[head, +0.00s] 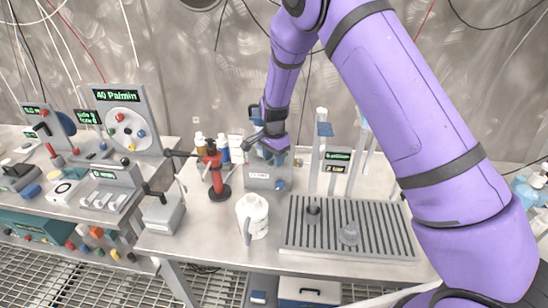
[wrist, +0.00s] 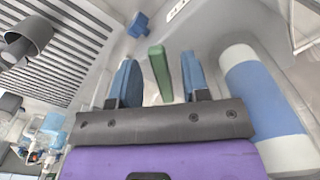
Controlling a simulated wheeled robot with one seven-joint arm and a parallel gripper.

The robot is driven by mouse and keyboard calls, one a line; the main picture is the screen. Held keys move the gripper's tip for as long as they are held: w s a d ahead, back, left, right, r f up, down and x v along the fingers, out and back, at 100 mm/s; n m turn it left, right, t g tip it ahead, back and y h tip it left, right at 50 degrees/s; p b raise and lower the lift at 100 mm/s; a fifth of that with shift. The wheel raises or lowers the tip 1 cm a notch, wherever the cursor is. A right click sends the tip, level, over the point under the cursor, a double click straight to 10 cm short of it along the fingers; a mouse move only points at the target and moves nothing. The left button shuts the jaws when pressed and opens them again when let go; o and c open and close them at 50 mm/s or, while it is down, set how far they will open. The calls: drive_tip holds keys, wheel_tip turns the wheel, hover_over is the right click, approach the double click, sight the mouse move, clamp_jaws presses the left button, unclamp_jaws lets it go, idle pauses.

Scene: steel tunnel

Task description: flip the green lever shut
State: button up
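The green lever (wrist: 159,73) shows in the wrist view as a short flat bar on a pale grey surface. It appears between the two blue fingers of my gripper (wrist: 157,64), with a visible gap on each side. The fingers are apart and hold nothing. A blue knob (wrist: 138,25) sits just beyond the lever. In the head view my gripper is over a grey labelled box (head: 262,178) on the bench. The lever cannot be made out there, as my arm covers that area.
A red stand (head: 216,175) and a white jug (head: 252,216) stand left and front of the box. A blue and white cylinder (wrist: 262,100) is close to the right finger in the wrist view.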

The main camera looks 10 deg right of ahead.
drive_tip(key=shift+s, duration=0.1)
drive_tip(key=s+d+r+n, duration=0.2)
drive_tip(key=s+d+r, duration=0.1)
drive_tip(key=r, duration=0.5)
drive_tip(key=s+d+r+n+t, duration=0.1)
drive_tip(key=s+d+r+n, duration=0.2)
drive_tip(key=r, duration=0.6)
drive_tip(key=s+d+r+n, duration=0.3)
drive_tip(key=s+r, duration=0.1)
drive_tip(key=r, duration=0.5)
drive_tip(key=shift+s+r+t, duration=0.25)
drive_tip(key=shift+s+t, duration=0.1)
drive_tip(key=shift+t, duration=0.05)
drive_tip(key=shift+f, duration=0.1)
